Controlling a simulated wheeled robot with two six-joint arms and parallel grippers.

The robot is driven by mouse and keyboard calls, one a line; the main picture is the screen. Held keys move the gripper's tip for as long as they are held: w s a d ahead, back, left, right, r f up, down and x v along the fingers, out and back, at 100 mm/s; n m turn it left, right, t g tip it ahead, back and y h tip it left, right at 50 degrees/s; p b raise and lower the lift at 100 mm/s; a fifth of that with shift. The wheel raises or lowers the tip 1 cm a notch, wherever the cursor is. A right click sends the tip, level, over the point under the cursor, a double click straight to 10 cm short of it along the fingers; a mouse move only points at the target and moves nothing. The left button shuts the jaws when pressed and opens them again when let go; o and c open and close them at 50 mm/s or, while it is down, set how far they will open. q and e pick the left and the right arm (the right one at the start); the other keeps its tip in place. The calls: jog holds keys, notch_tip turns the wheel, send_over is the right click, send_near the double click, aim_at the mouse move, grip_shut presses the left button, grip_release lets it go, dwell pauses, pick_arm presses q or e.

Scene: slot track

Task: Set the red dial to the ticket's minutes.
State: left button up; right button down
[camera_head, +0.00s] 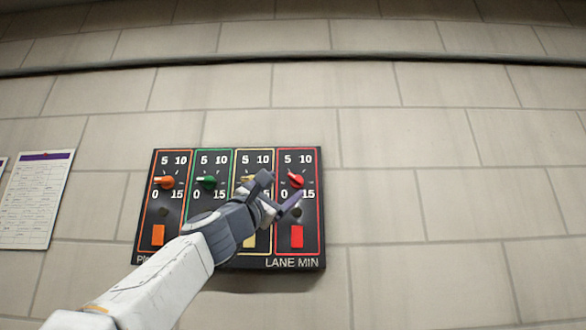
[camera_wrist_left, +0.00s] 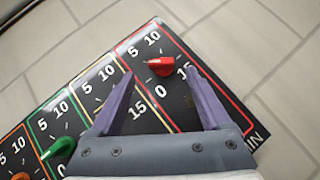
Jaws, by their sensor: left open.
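The red dial (camera_head: 297,181) is on the right-hand, red-framed section of a black wall panel (camera_head: 311,222) marked LANE MIN. Its scale reads 0, 5, 10 and 15, and its pale pointer end faces roughly toward 5. It also shows in the left wrist view (camera_wrist_left: 160,67). My left gripper (camera_head: 284,186) is open in front of the panel, just below and left of the red dial. In the left wrist view the dial lies just beyond the gap between the open fingers (camera_wrist_left: 161,74). I see no ticket with readable minutes. My right gripper is out of view.
Orange (camera_head: 166,182), green (camera_head: 207,182) and yellow dials share the panel; my gripper partly covers the yellow one. A red rectangle (camera_head: 297,237) sits under the red dial. A printed sheet (camera_head: 36,200) with illegible text hangs left. The wall right of the panel is bare.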

aim_at(294, 178)
pick_arm(q)
jog(key=p+x, duration=0.3)
jog(key=x, duration=0.1)
jog(key=shift+d+r, duration=0.1)
jog(key=shift+r, duration=0.15)
jog(key=shift+w+d+p, duration=0.2)
jog(key=shift+w+p, duration=0.1)
jog(key=shift+p, duration=0.05)
grip_shut()
